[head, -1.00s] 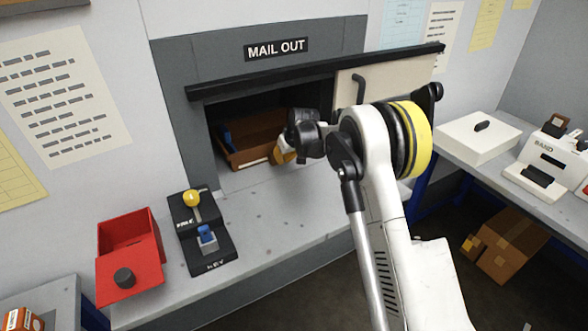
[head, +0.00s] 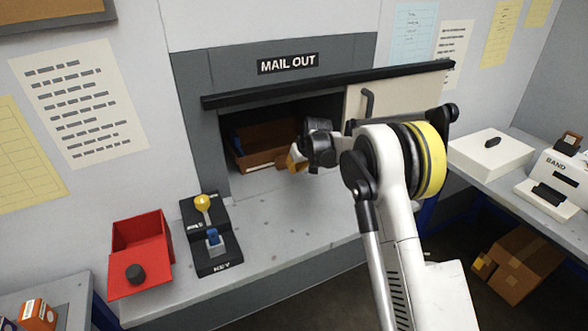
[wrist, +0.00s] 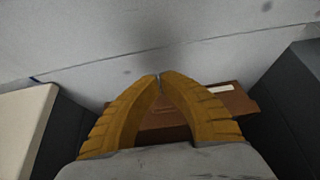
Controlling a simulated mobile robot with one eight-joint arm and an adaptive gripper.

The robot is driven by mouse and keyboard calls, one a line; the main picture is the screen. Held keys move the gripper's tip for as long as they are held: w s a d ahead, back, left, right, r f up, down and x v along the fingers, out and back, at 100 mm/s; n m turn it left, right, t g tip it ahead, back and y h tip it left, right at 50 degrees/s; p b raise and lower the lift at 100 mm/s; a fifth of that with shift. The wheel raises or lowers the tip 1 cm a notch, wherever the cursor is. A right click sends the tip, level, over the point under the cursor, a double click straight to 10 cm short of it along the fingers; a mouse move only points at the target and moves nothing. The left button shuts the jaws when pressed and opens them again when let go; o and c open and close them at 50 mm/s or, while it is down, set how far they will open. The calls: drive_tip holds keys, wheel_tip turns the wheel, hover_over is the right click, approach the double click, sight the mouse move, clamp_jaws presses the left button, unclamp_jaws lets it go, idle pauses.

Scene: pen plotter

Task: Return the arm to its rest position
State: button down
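My gripper (head: 296,158) is at the mouth of the MAIL OUT opening, in front of the brown tray (head: 252,158) inside it. In the wrist view its two yellow-brown fingers (wrist: 160,77) meet at the tips, with nothing seen between them. The tray (wrist: 222,98) shows behind the fingers there, partly hidden by them. My white arm reaches up from the lower right of the head view and hides part of the counter.
The cream sliding door (head: 392,98) stands open to the right of the opening. A black switch box (head: 222,252) and an open red box (head: 142,248) sit on the counter. A white box (head: 490,152) stands on the right table. A cardboard box (head: 520,265) is on the floor.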

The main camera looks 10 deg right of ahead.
drive_tip(key=s+d+r+m+p, duration=0.1)
drive_tip(key=s+d+r+p, duration=0.1)
drive_tip(key=s+r, duration=1.35)
drive_tip(key=s+d+r+h, duration=0.1)
drive_tip(key=s+r, duration=0.2)
drive_tip(key=s, duration=0.3)
drive_tip(key=s+d+r, duration=0.1)
drive_tip(key=s+r, duration=0.3)
drive_tip(key=s, duration=0.1)
drive_tip(key=s+d+f+m, duration=0.1)
drive_tip(key=s+f, duration=0.1)
drive_tip(key=s, duration=0.9)
drive_tip(key=s+f+m+t+h+b, duration=0.1)
drive_tip(key=s+f, duration=0.2)
drive_tip(key=s, duration=0.9)
drive_tip(key=shift+d+f+m, duration=0.3)
drive_tip(key=shift+d+f, duration=0.05)
drive_tip(key=shift+d, duration=0.05)
